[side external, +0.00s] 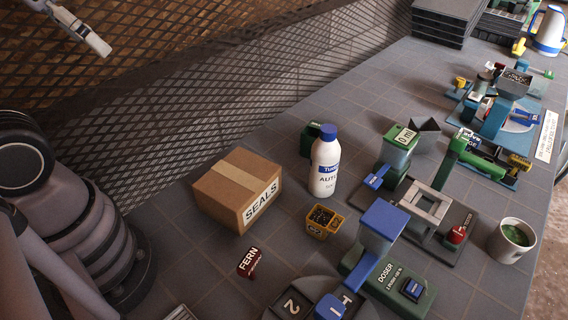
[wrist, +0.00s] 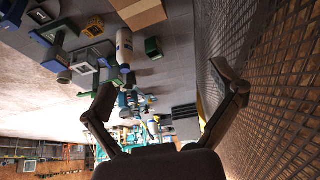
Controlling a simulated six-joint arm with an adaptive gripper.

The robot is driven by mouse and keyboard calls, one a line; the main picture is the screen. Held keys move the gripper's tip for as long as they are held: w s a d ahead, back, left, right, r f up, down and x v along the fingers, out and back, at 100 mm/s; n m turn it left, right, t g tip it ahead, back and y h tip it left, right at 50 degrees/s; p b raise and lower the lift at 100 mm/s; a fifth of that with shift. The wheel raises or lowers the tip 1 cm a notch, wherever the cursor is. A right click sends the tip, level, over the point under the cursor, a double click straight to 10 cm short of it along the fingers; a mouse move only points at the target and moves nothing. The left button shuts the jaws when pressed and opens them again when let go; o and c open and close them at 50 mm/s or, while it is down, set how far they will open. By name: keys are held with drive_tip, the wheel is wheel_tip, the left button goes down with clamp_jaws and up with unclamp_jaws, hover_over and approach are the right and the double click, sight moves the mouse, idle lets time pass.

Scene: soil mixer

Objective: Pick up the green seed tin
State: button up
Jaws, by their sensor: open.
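A small dark green box (side external: 312,137), which looks like the seed tin, stands on the tiled bench behind the white bottle with a blue cap (side external: 325,165). The bottle hides part of it in the side view. In the wrist view a dark green open-topped box (wrist: 153,47) shows near the carton, and I take it for the same one. My gripper (wrist: 165,78) is open, its two fingers spread wide with nothing between them. It is high above the bench and well apart from the box. In the side view only a grey piece of my arm's end shows at the top left.
A cardboard SEALS carton (side external: 232,190) stands left of the bottle. A yellow bin (side external: 324,221) and red FERN tag (side external: 248,262) are in front. Green and blue machines (side external: 385,240) and a white cup (side external: 512,240) fill the right. A mesh fence (side external: 200,110) runs along the back.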

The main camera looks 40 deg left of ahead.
drive_tip(key=shift+w, duration=0.1)
drive_tip(key=n+t, duration=0.2)
drive_tip(key=t, duration=0.4)
hover_over(318, 126)
drive_tip(key=s+d, duration=0.1)
drive_tip(key=s, duration=0.4)
wheel_tip(318, 126, down, 18)
drive_tip(key=f+y, duration=0.1)
drive_tip(key=f, duration=0.3)
drive_tip(key=w+f+t+y, duration=0.1)
drive_tip(key=f, duration=0.4)
drive_tip(key=f+y, duration=0.1)
drive_tip(key=f, duration=0.4)
drive_tip(key=shift+w+a+f+n, duration=0.1)
drive_tip(key=shift+w+f+n, duration=0.05)
drive_tip(key=shift+n, duration=0.25)
drive_tip(key=shift+f, duration=0.65)
drive_tip(key=shift+t, duration=0.3)
drive_tip(key=x, duration=0.2)
drive_tip(key=f+x, duration=0.1)
drive_tip(key=x, duration=0.1)
drive_tip(key=shift+w+a+f, duration=0.1)
drive_tip(key=shift+w+f, duration=0.1)
drive_tip(key=shift+w, duration=0.25)
drive_tip(key=shift+s+f, duration=0.1)
drive_tip(key=shift+f, duration=0.05)
drive_tip(key=c, duration=1.2)
